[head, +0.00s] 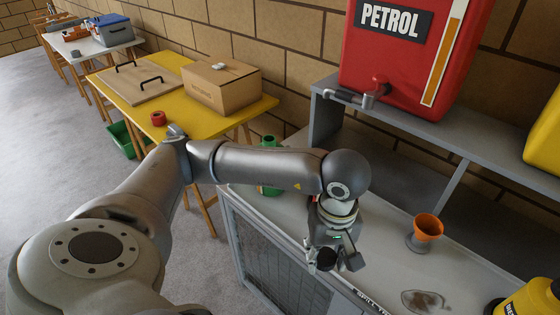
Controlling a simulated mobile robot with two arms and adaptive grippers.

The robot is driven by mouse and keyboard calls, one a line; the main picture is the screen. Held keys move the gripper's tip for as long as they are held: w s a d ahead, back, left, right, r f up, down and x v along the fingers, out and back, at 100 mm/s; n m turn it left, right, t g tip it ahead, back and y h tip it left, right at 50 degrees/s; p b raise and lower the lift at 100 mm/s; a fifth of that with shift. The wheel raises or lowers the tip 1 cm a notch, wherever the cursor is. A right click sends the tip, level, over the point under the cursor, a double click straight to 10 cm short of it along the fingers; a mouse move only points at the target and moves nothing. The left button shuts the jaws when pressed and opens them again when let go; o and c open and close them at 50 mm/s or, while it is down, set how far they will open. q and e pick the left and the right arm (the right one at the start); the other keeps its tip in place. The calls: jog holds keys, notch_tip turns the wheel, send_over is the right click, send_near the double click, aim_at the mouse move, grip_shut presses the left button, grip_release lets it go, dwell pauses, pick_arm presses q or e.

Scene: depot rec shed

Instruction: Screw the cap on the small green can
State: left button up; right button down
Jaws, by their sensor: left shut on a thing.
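The small green can (269,190) stands on the grey bench behind my left arm. The arm hides its middle; its top and lower part show. My left gripper (332,261) is over the front edge of the bench, to the right of and nearer than the can. It is shut on a small dark round thing (325,257) that looks like the cap. The cap is apart from the can. My right gripper is not in view.
A red petrol tank (405,50) with a tap stands on the shelf (450,130). An orange funnel (427,228) and a dark stain (425,301) are on the bench at right. A yellow container (530,303) is at lower right. A yellow table (170,70) holds a cardboard box (222,88).

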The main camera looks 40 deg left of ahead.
pick_arm(q)
jog(key=m, duration=0.2)
jog(key=a+r+m, duration=0.1)
jog(key=m, duration=0.1)
jog(key=shift+r, duration=0.1)
jog(key=m, duration=0.3)
jog(key=a+r+m, duration=0.1)
jog(key=m, duration=0.1)
jog(key=shift+r, duration=0.1)
